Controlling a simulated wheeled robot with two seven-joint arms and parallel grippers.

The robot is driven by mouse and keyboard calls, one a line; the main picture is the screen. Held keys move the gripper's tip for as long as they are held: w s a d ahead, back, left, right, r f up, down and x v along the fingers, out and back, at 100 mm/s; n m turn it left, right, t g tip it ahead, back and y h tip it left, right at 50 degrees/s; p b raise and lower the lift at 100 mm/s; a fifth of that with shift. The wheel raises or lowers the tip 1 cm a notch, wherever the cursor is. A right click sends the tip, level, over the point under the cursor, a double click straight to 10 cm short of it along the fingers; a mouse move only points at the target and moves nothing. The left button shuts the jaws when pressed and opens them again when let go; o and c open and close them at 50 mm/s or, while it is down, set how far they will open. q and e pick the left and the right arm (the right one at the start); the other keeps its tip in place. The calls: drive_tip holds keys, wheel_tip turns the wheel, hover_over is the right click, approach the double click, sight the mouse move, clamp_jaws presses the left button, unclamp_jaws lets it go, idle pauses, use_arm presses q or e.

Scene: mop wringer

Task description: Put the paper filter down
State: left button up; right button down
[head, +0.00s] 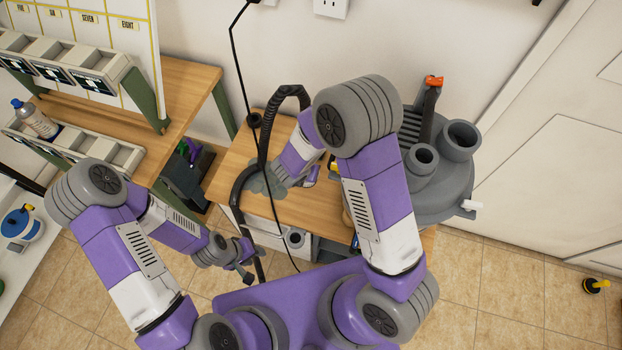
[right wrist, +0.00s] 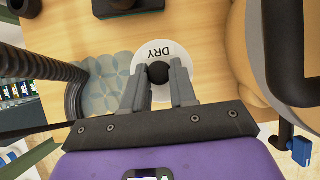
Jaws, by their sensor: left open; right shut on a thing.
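In the right wrist view a white disc marked DRY, which I take for the top of the paper filter (right wrist: 147,55), has a black round knob in its middle. My right gripper (right wrist: 160,82) has its two fingers on either side of this knob and is shut on it, over the wooden bench top. I cannot tell whether the filter touches the wood. In the head view my right arm hides the filter. My left gripper (head: 243,264) is open and empty, low in front of the bench.
A pale blue-grey scalloped piece (right wrist: 103,85) lies beside the disc. A black hose (head: 238,190) arches over the bench (head: 240,155). A grey vacuum-like drum (head: 445,190) stands at the right. A bottle (head: 35,120) stands on the left shelf. A plunger-like object (head: 596,286) lies on the floor.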

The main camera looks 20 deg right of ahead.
drive_tip(key=shift+f+b, duration=0.95)
drive_tip(key=shift+f, duration=1.5)
drive_tip(key=shift+f, duration=0.1)
drive_tip(key=c, duration=0.9)
unclamp_jaws()
